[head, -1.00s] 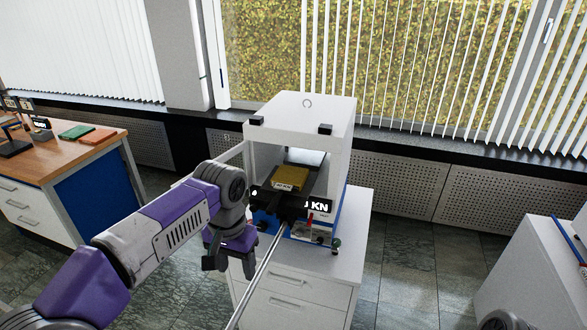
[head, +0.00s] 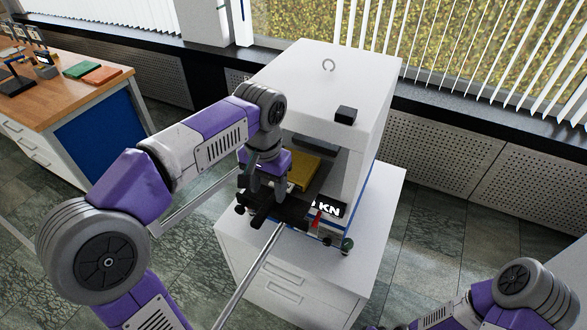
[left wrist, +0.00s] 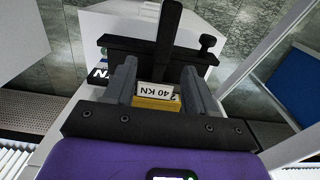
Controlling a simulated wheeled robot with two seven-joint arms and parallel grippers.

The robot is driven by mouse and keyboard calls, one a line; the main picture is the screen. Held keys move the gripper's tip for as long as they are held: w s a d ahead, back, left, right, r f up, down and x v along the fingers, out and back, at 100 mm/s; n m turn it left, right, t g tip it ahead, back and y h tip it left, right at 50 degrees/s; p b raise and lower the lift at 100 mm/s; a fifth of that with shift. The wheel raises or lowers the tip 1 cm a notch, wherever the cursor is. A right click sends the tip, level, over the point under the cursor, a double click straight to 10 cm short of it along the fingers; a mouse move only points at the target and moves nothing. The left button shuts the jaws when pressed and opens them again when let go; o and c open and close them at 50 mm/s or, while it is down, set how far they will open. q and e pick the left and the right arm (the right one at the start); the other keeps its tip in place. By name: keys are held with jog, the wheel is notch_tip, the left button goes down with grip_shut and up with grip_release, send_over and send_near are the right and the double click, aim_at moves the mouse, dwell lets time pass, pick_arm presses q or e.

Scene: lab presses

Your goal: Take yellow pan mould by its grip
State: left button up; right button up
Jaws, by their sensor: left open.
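The yellow pan mould (head: 304,172) lies inside the white press (head: 340,95), partly hidden by my left gripper. In the left wrist view, the mould (left wrist: 156,104) shows its yellow edge and a white "40 KN" label between my fingers. A dark bar (left wrist: 168,30) runs in line with the mould, beyond the label; I cannot tell whether it is the mould's grip. My left gripper (head: 262,198) is open, pointing down at the press front, above the black front part. It also shows in the left wrist view (left wrist: 160,64), with nothing visibly clamped. My right gripper is out of view.
The press stands on a white drawer cabinet (head: 380,220); its white housing rises close beside my left wrist. A red lever (head: 317,219) and knobs are at the press front. A wooden-topped bench (head: 60,98) with small items stands at left.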

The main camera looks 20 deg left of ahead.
aim_at(268, 203)
pick_arm(q)
jog(key=f+b, duration=0.1)
jog(key=f, duration=0.4)
jog(key=shift+a+f, duration=0.1)
jog(key=shift+a, duration=0.1)
grip_shut()
